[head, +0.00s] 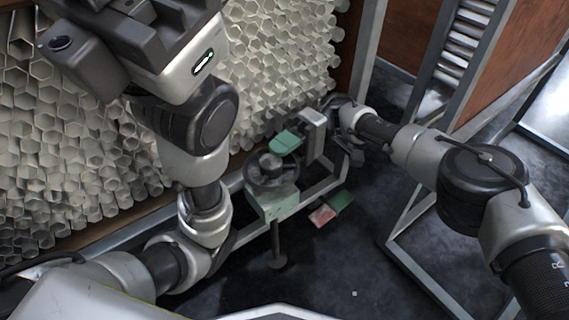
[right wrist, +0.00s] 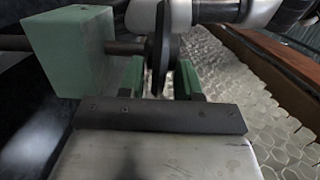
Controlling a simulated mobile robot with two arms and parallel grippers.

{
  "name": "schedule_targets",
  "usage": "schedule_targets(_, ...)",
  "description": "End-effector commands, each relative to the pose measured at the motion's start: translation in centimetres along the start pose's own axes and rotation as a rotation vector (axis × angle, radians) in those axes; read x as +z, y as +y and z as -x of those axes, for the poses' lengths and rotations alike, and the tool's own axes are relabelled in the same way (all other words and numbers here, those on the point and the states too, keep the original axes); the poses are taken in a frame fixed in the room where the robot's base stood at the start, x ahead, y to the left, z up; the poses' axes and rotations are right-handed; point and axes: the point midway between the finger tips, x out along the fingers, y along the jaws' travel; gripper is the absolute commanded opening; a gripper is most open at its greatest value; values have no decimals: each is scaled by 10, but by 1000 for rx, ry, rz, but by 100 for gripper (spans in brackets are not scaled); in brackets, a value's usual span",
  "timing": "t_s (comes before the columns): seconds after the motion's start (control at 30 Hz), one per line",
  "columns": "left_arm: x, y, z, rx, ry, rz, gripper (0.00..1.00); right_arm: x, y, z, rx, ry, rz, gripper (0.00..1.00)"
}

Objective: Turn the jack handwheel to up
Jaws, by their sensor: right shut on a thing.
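The jack's dark round handwheel (head: 268,176) sits on top of a pale green block (head: 275,203) on a thin post in the head view. My right gripper (head: 279,151) reaches in from the right and is shut on the wheel's rim. In the right wrist view the handwheel (right wrist: 160,55) shows edge-on between the two green fingers of my right gripper (right wrist: 159,78). A shaft joins it to the green block (right wrist: 70,50). My left arm crosses the left of the head view; its fingers do not show. I cannot read the wheel's setting.
Stacked hexagonal tubes (head: 70,140) fill the rack behind the jack, close to it. A grey frame rail (head: 319,188) runs beside the jack. A red pad (head: 322,215) and a green pad (head: 340,201) lie right of it. Open floor (head: 350,265) lies in front.

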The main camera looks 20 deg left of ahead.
Motion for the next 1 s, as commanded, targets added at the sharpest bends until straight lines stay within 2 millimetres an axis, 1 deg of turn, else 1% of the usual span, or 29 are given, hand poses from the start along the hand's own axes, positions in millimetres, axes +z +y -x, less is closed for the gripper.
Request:
schedule_targets(0.03,-2,1,5,0,0,0,0,0,4,-2,-1,-17,0,10)
schedule_targets(0.1,-2,2,7,0,0,0,0,-1,3,-2,-1,-29,-1,10)
schedule_targets(0.57,-3,2,7,1,1,0,0,-1,2,-3,-2,-43,-1,10)
schedule_targets(0.6,-3,2,7,1,1,0,0,-1,2,-3,-2,-43,-1,37)
schedule_targets(0.73,-3,2,7,1,1,0,0,-1,1,-3,-2,-41,-1,57)
schedule_targets(0.77,-3,2,7,1,1,0,0,-1,1,-3,-2,-41,0,58)
schedule_targets(1.0,-2,2,7,1,0,0,0,-1,0,-2,-1,-37,0,58)
